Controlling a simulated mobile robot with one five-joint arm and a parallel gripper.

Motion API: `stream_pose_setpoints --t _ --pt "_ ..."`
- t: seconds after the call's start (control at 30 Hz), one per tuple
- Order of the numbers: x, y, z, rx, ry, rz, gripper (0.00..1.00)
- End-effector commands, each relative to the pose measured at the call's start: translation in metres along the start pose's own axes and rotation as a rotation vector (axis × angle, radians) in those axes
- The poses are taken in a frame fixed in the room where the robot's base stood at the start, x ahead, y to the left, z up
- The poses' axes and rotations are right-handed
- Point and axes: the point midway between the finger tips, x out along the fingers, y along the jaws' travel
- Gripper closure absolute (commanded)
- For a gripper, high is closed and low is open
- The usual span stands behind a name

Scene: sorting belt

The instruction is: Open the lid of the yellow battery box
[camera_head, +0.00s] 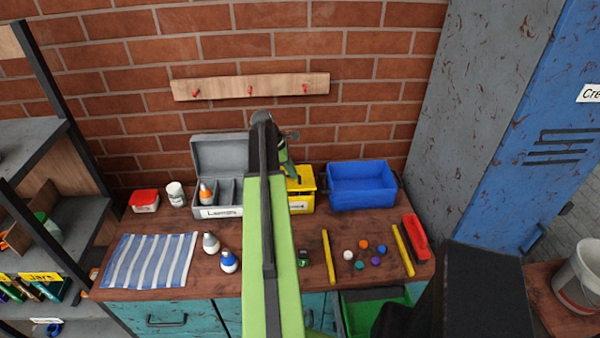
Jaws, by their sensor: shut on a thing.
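The yellow battery box (306,203) stands at the back of the wooden bench, between a grey box and a blue bin. It has a white label on its front, and my arm hides its left part. Its yellow lid (307,177) shows at the top; I cannot tell how far it is raised. My green arm reaches up the middle of the view and bends down over the box. My gripper (291,174) is at the upper left of the box, shut at the lid; its fingertips are small and partly hidden.
The grey box (219,212) has its lid (218,153) standing open. The blue bin (361,187) is close on the right. A peg rail (250,87) is on the brick wall.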

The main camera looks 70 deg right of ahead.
Motion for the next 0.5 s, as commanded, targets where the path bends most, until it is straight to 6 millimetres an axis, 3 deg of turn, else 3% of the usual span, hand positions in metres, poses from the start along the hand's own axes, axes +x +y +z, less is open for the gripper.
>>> stream_pose_setpoints --t 0.03,0.2,0.5 --pt "-0.012 0.008 0.001 -0.006 0.001 0.003 1.00" --pt "-0.029 0.025 0.006 -0.009 -0.001 0.008 1.00" --pt "-0.049 0.066 0.010 -0.013 -0.001 0.013 1.00"
